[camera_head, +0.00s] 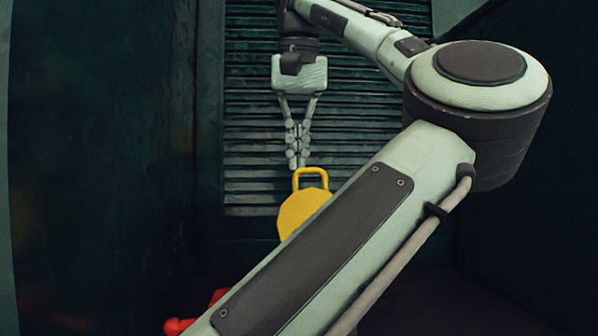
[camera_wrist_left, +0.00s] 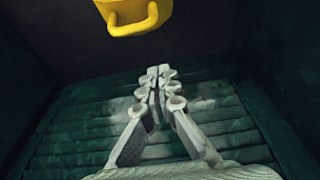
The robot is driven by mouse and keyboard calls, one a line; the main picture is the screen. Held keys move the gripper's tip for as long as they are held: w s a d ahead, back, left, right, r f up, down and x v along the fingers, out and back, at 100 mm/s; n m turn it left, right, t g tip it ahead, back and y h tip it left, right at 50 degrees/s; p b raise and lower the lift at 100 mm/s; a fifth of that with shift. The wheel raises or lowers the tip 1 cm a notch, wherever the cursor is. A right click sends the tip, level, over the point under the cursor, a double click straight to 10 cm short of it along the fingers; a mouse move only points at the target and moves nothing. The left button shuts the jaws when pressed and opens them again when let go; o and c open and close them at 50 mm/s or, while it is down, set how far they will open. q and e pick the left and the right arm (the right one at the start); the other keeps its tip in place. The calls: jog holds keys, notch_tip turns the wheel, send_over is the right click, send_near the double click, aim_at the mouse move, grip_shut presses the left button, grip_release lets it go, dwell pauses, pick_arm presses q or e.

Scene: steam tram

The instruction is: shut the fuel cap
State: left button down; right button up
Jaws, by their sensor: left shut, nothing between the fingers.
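The yellow fuel cap (camera_head: 303,212) stands tilted up in the middle of the head view, with its loop handle (camera_head: 311,173) at the top. My arm hides its lower right part and whatever it is fixed to. In the left wrist view, part of the yellow cap (camera_wrist_left: 135,14) shows at the top edge. My left gripper (camera_head: 297,163) points down just above the handle in the head view. Its fingers are shut and empty. In the left wrist view the fingertips (camera_wrist_left: 159,76) and the handle are apart. My right gripper is not in view.
A dark green slatted panel (camera_head: 255,150) stands behind the gripper. A dark green wall (camera_head: 100,140) lies to the left. A red object (camera_head: 178,326), partly hidden by my arm, shows at the bottom left. My left arm covers much of the right and lower view.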

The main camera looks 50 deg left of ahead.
pick_arm(q)
jog(key=shift+s+d+f, duration=0.2)
jog(key=shift+s+d, duration=1)
jog(key=shift+d, duration=0.25)
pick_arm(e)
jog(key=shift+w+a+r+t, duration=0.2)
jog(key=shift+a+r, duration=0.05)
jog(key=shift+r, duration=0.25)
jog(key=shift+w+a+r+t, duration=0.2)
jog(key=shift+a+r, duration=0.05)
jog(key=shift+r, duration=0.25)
